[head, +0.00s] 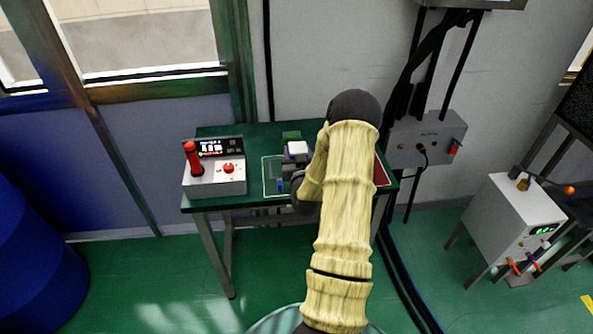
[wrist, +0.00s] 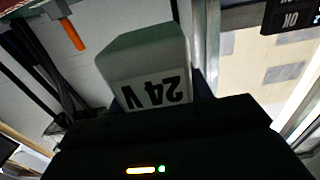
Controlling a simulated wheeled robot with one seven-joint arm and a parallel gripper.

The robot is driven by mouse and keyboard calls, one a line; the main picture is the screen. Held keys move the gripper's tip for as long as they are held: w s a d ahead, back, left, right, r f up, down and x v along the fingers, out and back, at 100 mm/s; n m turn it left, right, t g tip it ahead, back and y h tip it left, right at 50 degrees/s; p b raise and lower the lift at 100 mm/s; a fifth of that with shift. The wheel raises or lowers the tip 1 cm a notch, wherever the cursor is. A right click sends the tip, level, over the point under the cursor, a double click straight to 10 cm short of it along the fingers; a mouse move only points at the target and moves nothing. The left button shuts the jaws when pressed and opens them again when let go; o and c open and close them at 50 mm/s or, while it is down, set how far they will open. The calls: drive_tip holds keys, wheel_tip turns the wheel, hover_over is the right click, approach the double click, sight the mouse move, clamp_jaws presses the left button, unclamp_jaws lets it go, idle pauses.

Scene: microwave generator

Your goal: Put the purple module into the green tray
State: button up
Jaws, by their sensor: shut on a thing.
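The purple module (head: 288,157) shows as a small patch of purple under a white top, near the middle of the table in the head view. In the wrist view a white block marked "24 V" (wrist: 145,65), upside down, stands out just past my gripper's dark body; it looks like the module's top. My gripper (head: 298,182) is shut on the module; its fingertips are mostly hidden behind my arm. The green tray (head: 266,178) shows as a pale-edged green area at the table's front middle, left of my arm. Whether the module touches it cannot be told.
A control box (head: 228,185) with a red lever and red button stands on the left of the green table (head: 222,131). A green block (head: 291,136) lies behind the module. A red-edged area (head: 382,176) shows right of my arm. A grey wall box (head: 430,138) hangs close by.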

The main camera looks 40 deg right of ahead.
drive_tip(key=shift+f, duration=1.65)
drive_tip(key=shift+f, duration=0.1)
drive_tip(key=shift+f, duration=2)
drive_tip(key=o, duration=1.1)
drive_tip(key=shift+f, duration=0.1)
drive_tip(key=shift+o, duration=0.2)
drive_tip(key=shift+s+a, duration=0.1)
